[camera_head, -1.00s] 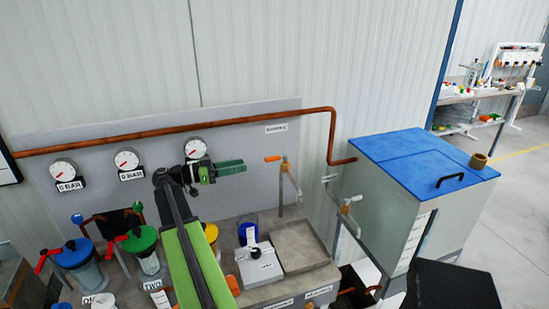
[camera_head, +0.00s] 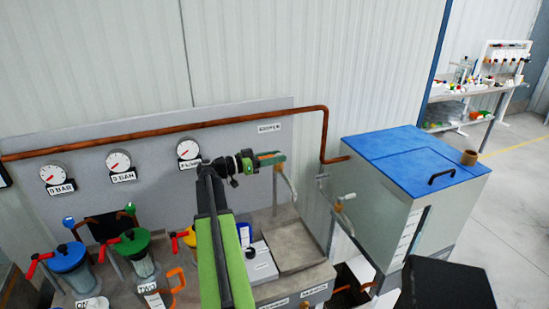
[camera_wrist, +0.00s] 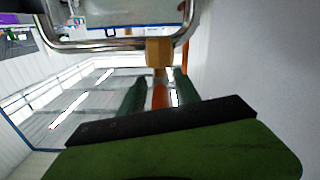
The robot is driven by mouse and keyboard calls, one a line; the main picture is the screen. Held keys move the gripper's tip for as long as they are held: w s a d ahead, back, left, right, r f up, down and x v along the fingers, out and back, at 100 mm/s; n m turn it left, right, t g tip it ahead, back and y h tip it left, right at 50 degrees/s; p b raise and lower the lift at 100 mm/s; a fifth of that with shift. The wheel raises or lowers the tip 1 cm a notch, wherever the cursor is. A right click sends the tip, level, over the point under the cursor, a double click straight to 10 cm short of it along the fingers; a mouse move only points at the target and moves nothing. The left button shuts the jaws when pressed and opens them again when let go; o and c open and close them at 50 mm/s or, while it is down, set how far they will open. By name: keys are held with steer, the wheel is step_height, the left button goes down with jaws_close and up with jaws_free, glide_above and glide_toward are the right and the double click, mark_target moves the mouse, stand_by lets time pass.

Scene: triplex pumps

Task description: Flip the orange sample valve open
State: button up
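The orange sample valve lever (camera_wrist: 159,97) shows in the wrist view between the two green fingers of my gripper (camera_wrist: 161,82). A gap shows on each side of it, so the fingers stand open around the lever. The lever joins a brass valve body (camera_wrist: 158,52) on a bent metal pipe (camera_wrist: 100,44). In the head view my gripper (camera_head: 272,158) is at the valve in front of the grey panel and hides most of the lever. The valve's thin upright pipe (camera_head: 275,195) shows below.
A copper pipe (camera_head: 215,125) runs above three gauges on the panel. Below stand a grey tray (camera_head: 305,252), a white box (camera_head: 262,264), and pots with blue (camera_head: 68,256) and green (camera_head: 133,241) lids. A blue-topped tank (camera_head: 415,150) stands right.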

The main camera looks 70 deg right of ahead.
steer(key=shift+c, duration=0.2)
jaws_close()
stand_by(1.2)
